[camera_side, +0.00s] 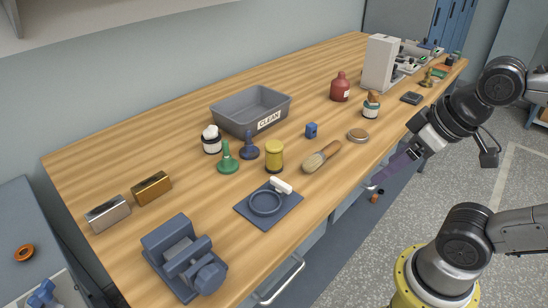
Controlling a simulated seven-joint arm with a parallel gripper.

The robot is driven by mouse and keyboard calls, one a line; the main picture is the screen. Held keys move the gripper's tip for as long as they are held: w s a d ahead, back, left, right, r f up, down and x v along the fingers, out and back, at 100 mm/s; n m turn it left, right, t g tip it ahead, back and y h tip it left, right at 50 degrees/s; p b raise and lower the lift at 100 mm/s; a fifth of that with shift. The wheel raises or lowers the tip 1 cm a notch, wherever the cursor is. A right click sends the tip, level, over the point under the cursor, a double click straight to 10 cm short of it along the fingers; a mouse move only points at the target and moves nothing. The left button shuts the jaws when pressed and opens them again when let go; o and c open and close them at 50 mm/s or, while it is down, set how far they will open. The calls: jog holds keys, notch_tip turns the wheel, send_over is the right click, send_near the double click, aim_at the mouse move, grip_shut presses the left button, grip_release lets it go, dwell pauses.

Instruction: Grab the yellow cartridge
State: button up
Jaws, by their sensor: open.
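The yellow cartridge (274,155) is an upright yellow cylinder with a dark base. It stands on the wooden bench, right of a dark blue peg-shaped piece (248,149) and left of a wooden-handled brush (320,157). My gripper (373,184) is to the right of the cartridge, at the bench's front edge. It is open and apart from the cartridge. Its fingers are small in this view, and nothing shows held in them.
A grey bin marked CLEAN (225,122) stands behind the cartridge. A green peg-shaped piece (228,160) is to its left, and a blue plate with a ring (285,208) is in front.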

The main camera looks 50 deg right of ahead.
aim_at(281, 149)
dwell(0.4)
jog(key=o, duration=0.3)
jog(key=w+d+r+t, duration=0.1)
jog(key=w+r+t, duration=0.1)
jog(key=w+t, duration=0.5)
jog(key=w+r+t, duration=0.2)
jog(key=w+r, duration=0.1)
jog(key=w, duration=0.8)
notch_tip(281, 149, down, 14)
jog(key=w+d, duration=0.1)
jog(key=d, duration=0.1)
jog(key=x, duration=0.7)
jog(key=shift+w+f, duration=0.25)
jog(key=shift+w, duration=0.05)
jog(key=shift+f+x, duration=0.1)
jog(key=shift+x, duration=1.35)
jog(key=shift+f+x, duration=0.15)
jog(key=shift+x, duration=1.25)
